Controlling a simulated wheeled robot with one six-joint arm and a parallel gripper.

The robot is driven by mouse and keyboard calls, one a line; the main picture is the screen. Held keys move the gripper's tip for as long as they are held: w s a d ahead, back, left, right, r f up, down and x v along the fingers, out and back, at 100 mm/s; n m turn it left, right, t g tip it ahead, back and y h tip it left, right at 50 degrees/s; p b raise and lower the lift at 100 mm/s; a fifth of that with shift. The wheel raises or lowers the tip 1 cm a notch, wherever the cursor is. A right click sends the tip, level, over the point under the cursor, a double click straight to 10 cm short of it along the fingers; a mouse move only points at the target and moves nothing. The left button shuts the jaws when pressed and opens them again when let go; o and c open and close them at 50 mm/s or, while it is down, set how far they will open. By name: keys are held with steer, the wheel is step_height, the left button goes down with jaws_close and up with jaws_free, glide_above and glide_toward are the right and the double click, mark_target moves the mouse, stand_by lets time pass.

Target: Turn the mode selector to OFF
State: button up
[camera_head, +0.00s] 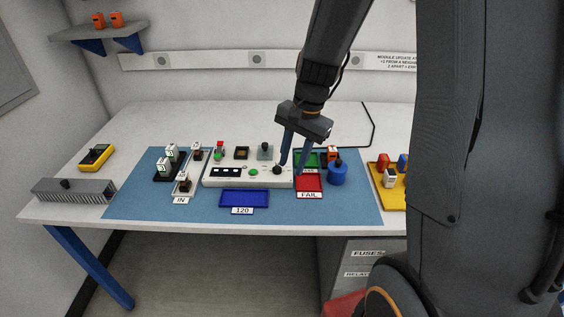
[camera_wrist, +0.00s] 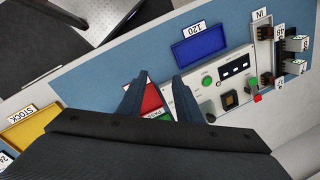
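The mode selector (camera_head: 277,170) is a small dark knob at the right end of a white control panel (camera_head: 232,182) on the blue mat. My gripper (camera_head: 291,168) points down over the panel's right end, fingers apart and nothing visible between them. Its left finger is close to the knob; I cannot tell whether they touch. In the wrist view my gripper (camera_wrist: 161,78) shows two spread blue-grey fingers, one overlapping the panel (camera_wrist: 185,95). The knob seems hidden behind that finger there. The selector's setting is too small to read.
A red FAIL tray (camera_head: 309,185), a green tray (camera_head: 307,160) and a blue round object (camera_head: 337,173) stand close to the right of my gripper. A blue tray (camera_head: 243,198) labelled 120 lies in front of the panel. A yellow tray (camera_head: 374,195) is farther right.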

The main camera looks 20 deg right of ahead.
mark_target(277, 169)
steer(key=w+d+f+m+y, duration=0.2)
steer(key=w+d+f+m, duration=0.1)
steer(key=w+m, duration=0.7)
steer(key=shift+n+t+y, duration=0.3)
steer(key=shift+n+t, duration=0.1)
steer(key=shift+n, duration=0.1)
steer(key=x, duration=0.2)
steer(key=w+p+x, duration=0.1)
steer(key=x, duration=0.5)
steer(key=shift+w+d+f, duration=0.1)
steer(key=shift+w+d, duration=0.05)
steer(key=shift+d, duration=0.05)
steer(key=shift+c, duration=0.3)
steer(key=c, duration=0.7)
